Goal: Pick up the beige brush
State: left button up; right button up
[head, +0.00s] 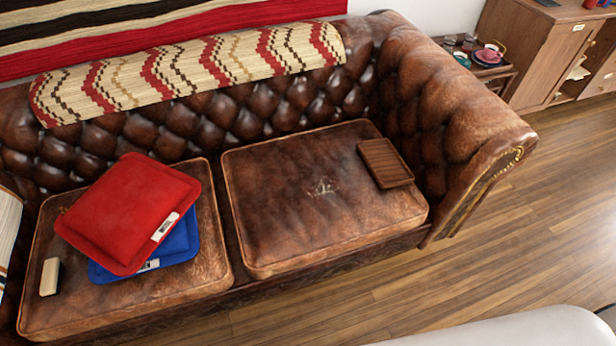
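A small beige block-like thing with a dark side, which looks like the beige brush (49,277), rests on the left seat cushion of the brown leather sofa (120,311), near the cushion's left edge. It stands apart from the red pillow to its right. Neither of my grippers shows in the head view.
A red pillow (125,205) lies on a blue pillow (182,244) beside the brush. A brown wooden tray-like object (385,163) lies on the right seat cushion (290,225). The sofa's armrest (460,120) rises at the right. Wooden floor (500,240) is open in front.

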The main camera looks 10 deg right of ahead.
aim_at(50, 285)
jog(key=u, duration=1.8)
